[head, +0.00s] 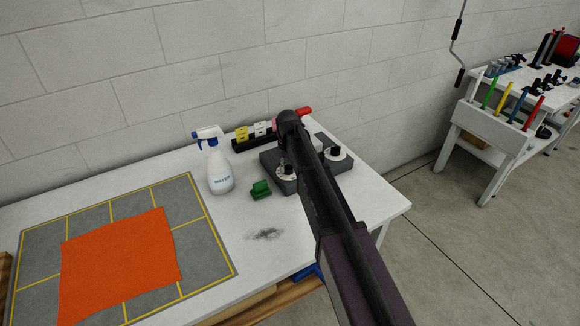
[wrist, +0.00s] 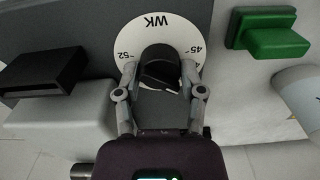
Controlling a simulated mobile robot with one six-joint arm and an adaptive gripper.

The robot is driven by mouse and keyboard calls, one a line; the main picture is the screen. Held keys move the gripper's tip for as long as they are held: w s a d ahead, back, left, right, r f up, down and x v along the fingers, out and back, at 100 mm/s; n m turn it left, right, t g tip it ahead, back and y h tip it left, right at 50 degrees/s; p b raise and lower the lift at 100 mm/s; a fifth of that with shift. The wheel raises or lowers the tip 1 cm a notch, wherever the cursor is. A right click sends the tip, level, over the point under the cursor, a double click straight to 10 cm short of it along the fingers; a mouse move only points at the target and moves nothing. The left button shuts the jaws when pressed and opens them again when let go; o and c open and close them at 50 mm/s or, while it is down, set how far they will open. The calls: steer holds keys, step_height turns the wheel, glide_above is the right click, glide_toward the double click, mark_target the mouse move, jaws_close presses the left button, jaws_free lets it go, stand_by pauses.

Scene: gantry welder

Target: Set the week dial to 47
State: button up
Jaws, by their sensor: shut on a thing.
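The week dial (wrist: 127,45) is a white disc marked WK, seen upside down in the wrist view. The numbers 52 and 45 show on its rim, with part of another number at the right; no 47 is readable. Its black knob (wrist: 159,66) stands at the disc's middle. My gripper (wrist: 160,74) is shut on the knob, one finger on each side. In the head view the white dial (head: 284,172) sits on a dark grey box (head: 270,160), partly hidden by my arm.
A second dial with a black knob (head: 335,153) stands just right of my arm. A green block (head: 260,189) and a spray bottle (head: 220,170) stand to the left. An orange cloth (head: 120,265) lies on a grey mat (head: 205,240).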

steer(key=shift+w+m, duration=0.15)
steer(key=shift+m, duration=1.05)
steer(key=o, duration=1.2)
steer(key=shift+c, duration=0.2)
